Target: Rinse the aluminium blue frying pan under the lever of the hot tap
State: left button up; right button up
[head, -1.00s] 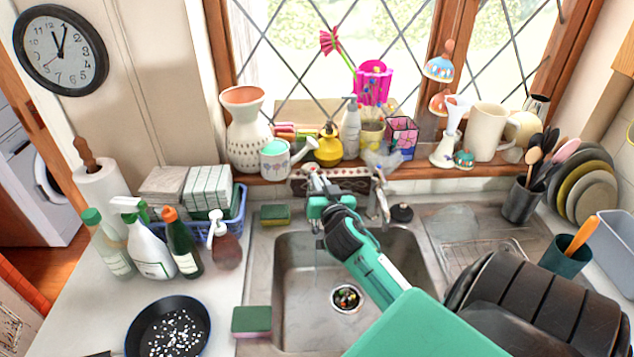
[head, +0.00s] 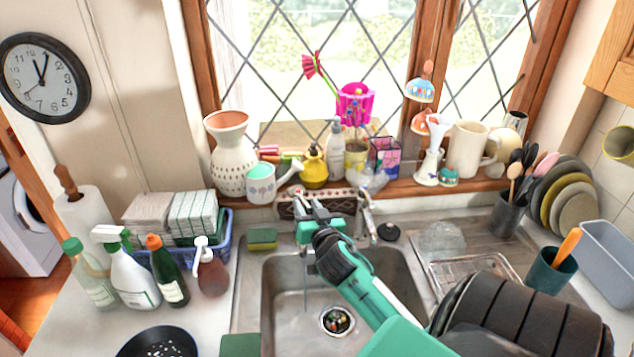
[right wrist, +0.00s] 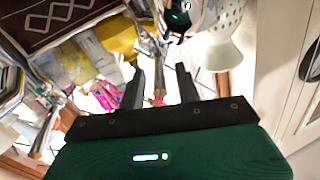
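The frying pan (head: 160,345), dark inside with white specks, lies on the counter left of the sink, cut off by the head view's bottom edge. My right gripper (head: 317,211) is at the left tap behind the sink and hides much of it. In the right wrist view its two dark fingers (right wrist: 157,72) stand apart, with metal tap parts between and beyond them; contact with the lever is unclear. A thin pale streak, apparently running water (head: 305,288), drops below the left tap into the sink (head: 285,300). My left gripper is out of view.
The right tap (head: 368,214) stands close beside my gripper. Bottles (head: 135,275) and a blue basket (head: 226,240) crowd the left counter. A green sponge (head: 240,345) lies at the sink's left edge. Dark pans in a rack (head: 520,310) stand at the right.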

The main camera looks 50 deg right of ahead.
pick_arm(q)
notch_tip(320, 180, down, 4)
jog(key=b, duration=0.4)
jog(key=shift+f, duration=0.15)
pick_arm(e)
jog(key=v, duration=1.3)
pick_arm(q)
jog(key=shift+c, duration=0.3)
pick_arm(e)
jog(key=shift+r, duration=0.1)
